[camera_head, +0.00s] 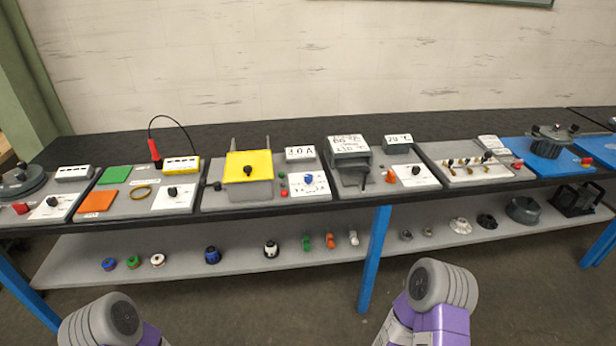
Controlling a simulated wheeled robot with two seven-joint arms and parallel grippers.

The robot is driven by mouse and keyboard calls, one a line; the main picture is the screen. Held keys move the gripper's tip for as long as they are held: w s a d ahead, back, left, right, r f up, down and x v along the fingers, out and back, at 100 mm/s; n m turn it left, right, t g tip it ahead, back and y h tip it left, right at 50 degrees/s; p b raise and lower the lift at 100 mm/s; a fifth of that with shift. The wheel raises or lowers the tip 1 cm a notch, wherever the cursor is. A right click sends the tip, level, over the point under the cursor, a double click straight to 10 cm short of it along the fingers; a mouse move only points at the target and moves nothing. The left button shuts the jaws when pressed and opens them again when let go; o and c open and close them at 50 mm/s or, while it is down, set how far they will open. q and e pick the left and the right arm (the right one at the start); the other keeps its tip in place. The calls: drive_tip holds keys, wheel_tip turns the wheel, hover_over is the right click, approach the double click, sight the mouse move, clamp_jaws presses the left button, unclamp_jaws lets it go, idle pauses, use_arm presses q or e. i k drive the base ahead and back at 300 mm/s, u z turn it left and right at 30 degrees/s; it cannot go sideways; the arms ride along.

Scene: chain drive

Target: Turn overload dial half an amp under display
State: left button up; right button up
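A small display (300,153) on the middle station of the bench reads what looks like 3.0 A. Below it lies a white scale plate (314,188) with a small blue dial (308,179) on it, likely the overload dial. The scale marks and the dial's pointer are too small to read. A yellow-topped box (248,168) stands left of the display on the same board, with small red and green buttons (283,184) between. Parts of both my arms show at the bottom edge, well short of the bench. Neither gripper is in view.
A grey box with a lever (350,160) stands on the board to the right. Boards with black knobs (172,191) and a red probe (155,152) lie left. The lower shelf (190,270) holds several small parts. A blue leg (375,255) stands at the bench front.

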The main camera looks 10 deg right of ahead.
sight(308, 178)
drive_tip(key=u, duration=0.3)
drive_tip(key=i, duration=1.2)
drive_tip(key=z, duration=0.6)
